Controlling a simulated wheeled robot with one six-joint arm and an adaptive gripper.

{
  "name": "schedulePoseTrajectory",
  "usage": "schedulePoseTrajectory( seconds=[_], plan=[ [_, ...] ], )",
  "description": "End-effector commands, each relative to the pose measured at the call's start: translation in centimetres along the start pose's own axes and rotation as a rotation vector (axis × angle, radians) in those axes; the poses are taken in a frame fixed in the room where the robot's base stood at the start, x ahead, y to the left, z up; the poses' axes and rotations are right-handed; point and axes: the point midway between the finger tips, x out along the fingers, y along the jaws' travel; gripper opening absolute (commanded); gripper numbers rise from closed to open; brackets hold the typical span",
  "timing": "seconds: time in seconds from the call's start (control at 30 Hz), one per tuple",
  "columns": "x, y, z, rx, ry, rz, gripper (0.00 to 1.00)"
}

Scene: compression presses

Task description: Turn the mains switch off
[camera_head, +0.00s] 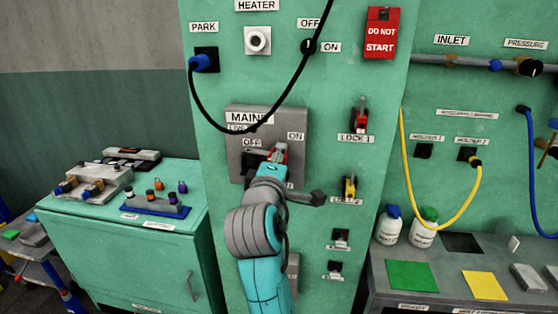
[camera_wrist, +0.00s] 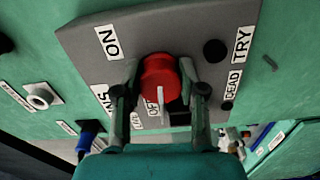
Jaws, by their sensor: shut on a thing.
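The mains switch is a red rotary knob (camera_head: 279,152) on a grey panel (camera_head: 236,122) marked MAINS, with an OFF label (camera_head: 252,142) at its left and an ON label (camera_head: 296,136) at its upper right. My gripper (camera_head: 268,172) is at the knob, and my arm hides the lower part of the panel. In the wrist view the fingers of my gripper (camera_wrist: 161,92) are shut on the red knob (camera_wrist: 160,75), one on each side. A white pointer (camera_wrist: 160,106) on the knob points down in that view, beside a partly hidden OFF label. The ON label (camera_wrist: 109,42) is clear of the fingers.
A black cable (camera_head: 263,122) hangs in a loop from the blue PARK plug (camera_head: 201,62) across the panel's top. A red lock (camera_head: 360,118) and a yellow lock (camera_head: 349,188) are to the right. A red DO NOT START tag (camera_head: 381,33) hangs above.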

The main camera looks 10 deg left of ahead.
Motion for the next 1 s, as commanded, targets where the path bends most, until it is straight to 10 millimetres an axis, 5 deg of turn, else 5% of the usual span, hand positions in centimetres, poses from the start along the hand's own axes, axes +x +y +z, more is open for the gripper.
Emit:
schedulePoseTrajectory(
  seconds=[0.83, 0.87, 0.93, 1.0],
  plan=[
    [0.00, -0.06, -0.05, -0.132, 0.000, -0.002, 0.00],
    [0.00, -0.06, -0.04, -0.132, 0.000, -0.002, 0.48],
    [0.00, -0.06, -0.04, -0.132, 0.000, -0.002, 0.65],
    [0.00, -0.03, -0.04, -0.131, 0.000, -0.002, 0.66]
  ],
)
